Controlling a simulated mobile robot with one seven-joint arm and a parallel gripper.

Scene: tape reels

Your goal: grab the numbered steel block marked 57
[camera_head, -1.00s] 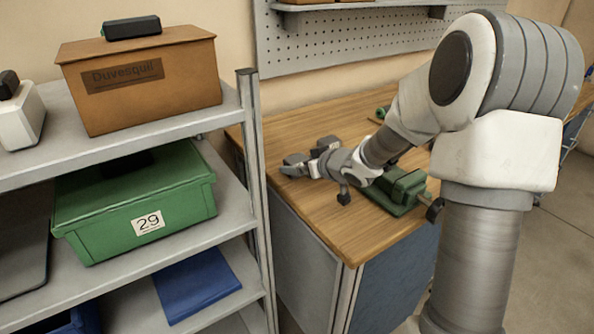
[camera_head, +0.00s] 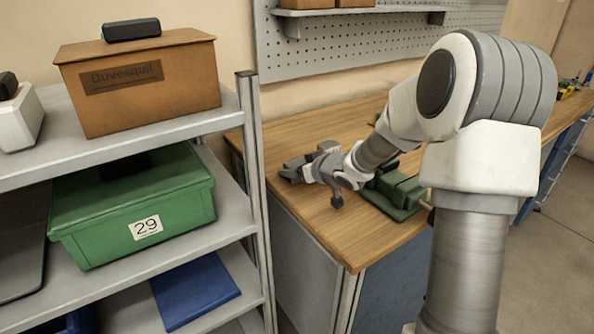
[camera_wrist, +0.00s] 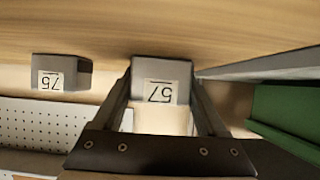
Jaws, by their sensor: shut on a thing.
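The steel block marked 57 (camera_wrist: 160,70) is a grey block with a white number label, seen between the two fingers of my gripper in the wrist view. The fingers are shut on its sides. The wrist picture appears upside down, with the wooden top at the upper edge. In the head view my gripper (camera_head: 299,171) is at the left end of the wooden bench, where the held block is hard to make out. A second grey block (camera_wrist: 62,70), its label apparently 75, stands apart to the left in the wrist view.
A green vise-like tool (camera_head: 398,190) sits on the wooden bench (camera_head: 330,225) near my arm. A grey shelf rack (camera_head: 235,205) with a green box marked 29 (camera_head: 180,205) and a brown box (camera_head: 190,90) stands left. A pegboard (camera_head: 390,45) is behind.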

